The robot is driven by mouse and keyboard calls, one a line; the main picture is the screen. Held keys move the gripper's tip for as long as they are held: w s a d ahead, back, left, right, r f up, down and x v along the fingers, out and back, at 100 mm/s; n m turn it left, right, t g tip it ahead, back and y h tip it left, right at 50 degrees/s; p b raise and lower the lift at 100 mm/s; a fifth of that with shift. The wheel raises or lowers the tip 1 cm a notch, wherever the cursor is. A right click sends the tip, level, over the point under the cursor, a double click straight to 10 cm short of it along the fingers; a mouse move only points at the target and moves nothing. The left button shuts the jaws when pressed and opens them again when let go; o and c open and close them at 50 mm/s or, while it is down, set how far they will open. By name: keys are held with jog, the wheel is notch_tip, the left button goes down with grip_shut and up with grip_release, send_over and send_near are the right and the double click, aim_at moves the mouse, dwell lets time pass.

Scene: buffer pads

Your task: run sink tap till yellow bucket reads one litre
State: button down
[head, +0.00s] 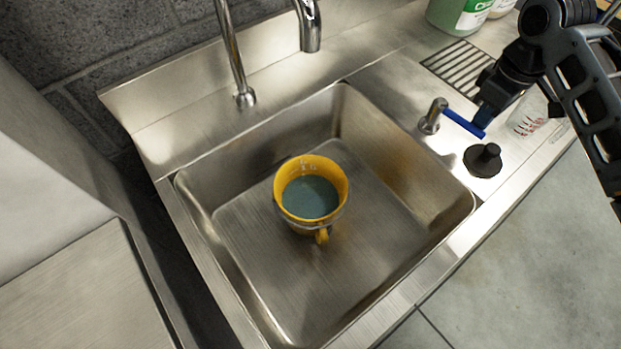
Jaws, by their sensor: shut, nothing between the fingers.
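The yellow bucket (313,187) stands upright on the floor of the steel sink (265,262), its handle toward the front. Blue-grey liquid shows inside it, below the rim. Faint marks on its inner wall are too small to read. The chrome spout (309,28) hangs over the back of the sink, and I see no stream below it. The tap's blue lever (463,123) sticks out to the right from a chrome base (431,117) on the right deck. My gripper (484,118) is shut and empty at the lever's outer end; I cannot tell whether they touch.
A black plug (483,158) sits on the deck just in front of the lever. A clear measuring cup (527,116) with red marks stands right of my gripper. A drain grate (462,66) and a green container (457,16) are behind. A chrome pipe (232,52) rises behind the sink.

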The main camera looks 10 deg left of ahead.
jog(key=shift+s+a, duration=0.15)
jog(key=shift+s, duration=0.05)
notch_tip(320, 180, up, 7)
jog(key=p, duration=0.3)
dwell(0.3)
dwell(1.0)
